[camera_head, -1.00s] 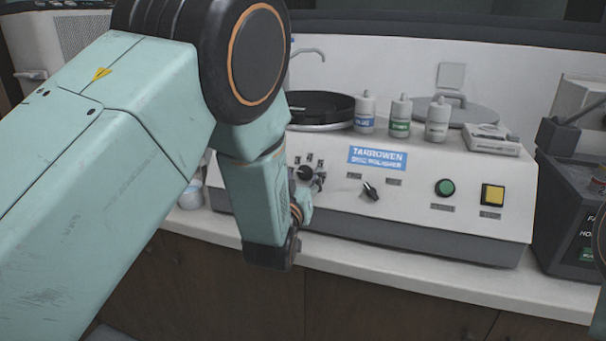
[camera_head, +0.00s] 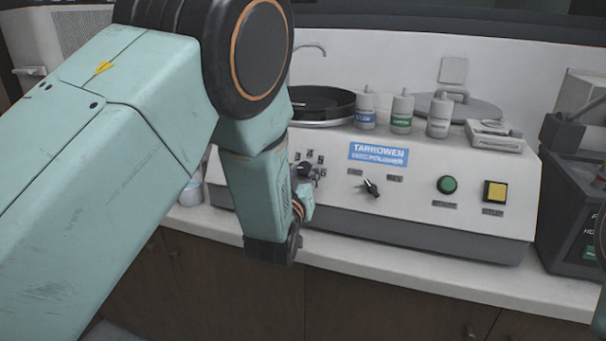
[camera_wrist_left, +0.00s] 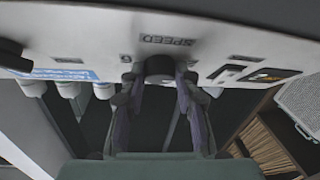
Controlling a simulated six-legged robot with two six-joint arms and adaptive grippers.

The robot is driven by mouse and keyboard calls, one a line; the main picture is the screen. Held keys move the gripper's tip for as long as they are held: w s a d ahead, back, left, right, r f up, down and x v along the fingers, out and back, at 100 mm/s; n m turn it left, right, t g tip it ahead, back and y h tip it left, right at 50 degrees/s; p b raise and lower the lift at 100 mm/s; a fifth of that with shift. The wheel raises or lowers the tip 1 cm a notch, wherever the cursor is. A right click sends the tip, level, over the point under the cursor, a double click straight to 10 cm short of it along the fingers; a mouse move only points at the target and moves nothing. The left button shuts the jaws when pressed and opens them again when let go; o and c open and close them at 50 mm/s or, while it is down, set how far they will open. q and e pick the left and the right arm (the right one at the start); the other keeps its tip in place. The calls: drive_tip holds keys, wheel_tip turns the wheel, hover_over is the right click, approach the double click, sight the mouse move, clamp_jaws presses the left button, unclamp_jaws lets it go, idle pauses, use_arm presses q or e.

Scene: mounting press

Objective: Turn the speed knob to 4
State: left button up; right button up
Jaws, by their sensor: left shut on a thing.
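The speed knob (camera_wrist_left: 160,68) is a dark round knob on the sloped white front of the disc polisher (camera_head: 450,215). In the left wrist view the panel appears upside down, with the word SPEED beside the knob and number marks around it. My left gripper (camera_wrist_left: 160,80) has one finger on each side of the knob and is shut on it. In the head view the left gripper (camera_head: 312,174) is at the panel's left part, and my wrist partly covers the knob. The knob's pointer cannot be made out. My right gripper is not in view.
Right of the knob are a black switch (camera_head: 371,188), a green button (camera_head: 447,185) and a yellow button (camera_head: 495,191). Several bottles (camera_head: 402,113) stand on top, beside a black round bowl (camera_head: 322,104). A dark machine (camera_head: 572,220) stands at the right.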

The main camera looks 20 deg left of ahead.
use_arm(q)
drive_tip(key=shift+m, duration=0.3)
clamp_jaws()
